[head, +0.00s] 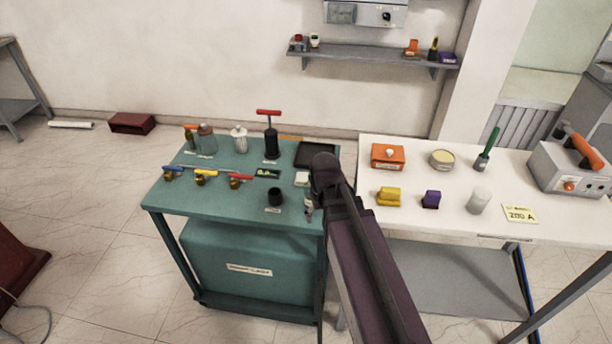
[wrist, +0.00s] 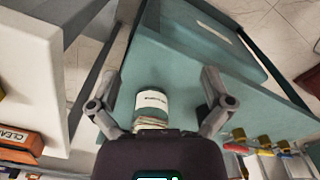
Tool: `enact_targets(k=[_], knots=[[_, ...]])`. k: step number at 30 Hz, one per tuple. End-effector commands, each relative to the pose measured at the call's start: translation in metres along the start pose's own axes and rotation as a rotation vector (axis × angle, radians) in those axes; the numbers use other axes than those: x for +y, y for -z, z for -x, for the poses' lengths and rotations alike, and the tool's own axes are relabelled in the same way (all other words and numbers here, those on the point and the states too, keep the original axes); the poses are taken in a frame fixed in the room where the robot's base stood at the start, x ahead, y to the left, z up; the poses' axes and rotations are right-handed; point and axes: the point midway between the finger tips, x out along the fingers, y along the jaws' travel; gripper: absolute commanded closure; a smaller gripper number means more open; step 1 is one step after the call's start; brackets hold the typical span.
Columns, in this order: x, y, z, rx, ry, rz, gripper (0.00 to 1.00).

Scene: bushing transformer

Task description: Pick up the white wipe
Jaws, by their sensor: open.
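In the head view my arm hides most of the gripper.
A black cup (head: 275,197) stands left of my arm. A black tray (head: 315,154) lies behind the wipe. A black pump with a red handle (head: 270,140), bottles and several coloured tools share the cart. The white table (head: 450,222) on the right holds an orange box (head: 388,156).

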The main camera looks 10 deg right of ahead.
Motion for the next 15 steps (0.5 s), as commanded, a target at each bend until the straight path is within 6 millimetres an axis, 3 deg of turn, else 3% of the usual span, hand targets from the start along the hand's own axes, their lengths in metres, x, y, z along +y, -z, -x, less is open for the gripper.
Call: enact_targets(k=[1,3,15], knots=[[0.003,0.017,0.017,0.003,0.0,0.039,0.0],[0.005,0.033,0.028,0.006,-0.001,0.102,0.0],[0.015,0.1,0.075,0.021,-0.008,0.393,0.0]])
